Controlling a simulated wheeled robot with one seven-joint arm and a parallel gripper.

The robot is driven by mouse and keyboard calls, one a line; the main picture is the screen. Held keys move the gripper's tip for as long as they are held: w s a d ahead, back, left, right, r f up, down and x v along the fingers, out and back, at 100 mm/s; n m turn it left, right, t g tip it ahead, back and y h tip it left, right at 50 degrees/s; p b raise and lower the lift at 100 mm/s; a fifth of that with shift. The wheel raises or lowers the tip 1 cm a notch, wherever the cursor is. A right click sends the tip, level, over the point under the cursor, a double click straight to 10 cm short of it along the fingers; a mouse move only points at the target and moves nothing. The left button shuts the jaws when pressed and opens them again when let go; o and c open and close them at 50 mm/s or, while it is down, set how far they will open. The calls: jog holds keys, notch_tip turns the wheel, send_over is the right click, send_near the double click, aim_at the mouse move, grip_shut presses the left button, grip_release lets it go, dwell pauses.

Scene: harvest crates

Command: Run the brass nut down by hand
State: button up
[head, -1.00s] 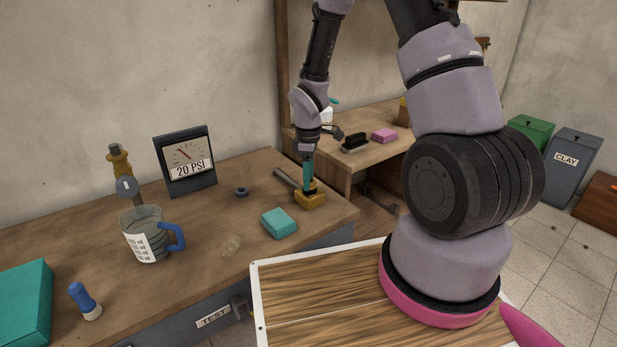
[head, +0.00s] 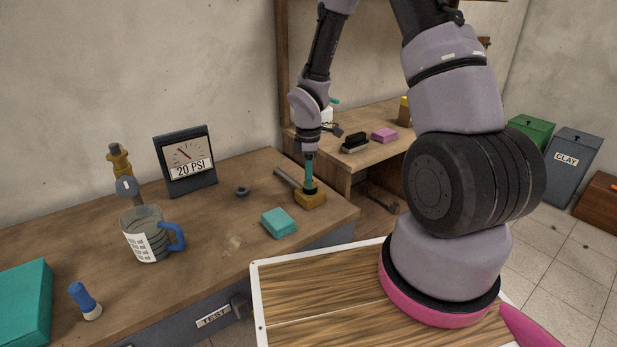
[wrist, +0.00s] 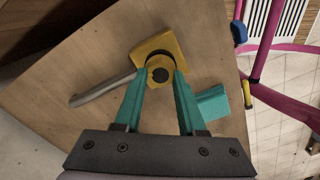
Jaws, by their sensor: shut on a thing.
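In the head view the fitting (head: 311,201) is near the bench's right corner. My gripper (wrist: 162,74) points down, its teal fingers shut on the nut from two sides. In the head view my gripper (head: 309,189) hides most of the nut. How far down the nut sits cannot be told.
A teal block (head: 279,223) lies close by on the bench. A dark loose nut (head: 242,191), a gauge reading 20 PSI (head: 187,165) and a mug (head: 146,240) stand further left. The bench's right edge is close to the fitting.

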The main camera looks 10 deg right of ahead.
jog(key=shift+m, duration=0.6)
jog(key=shift+m, duration=0.9)
jog(key=shift+m, duration=0.8)
jog(key=shift+w+m, duration=0.1)
jog(key=shift+m, duration=0.4)
jog(key=shift+d+m, duration=0.1)
jog(key=shift+m, duration=0.3)
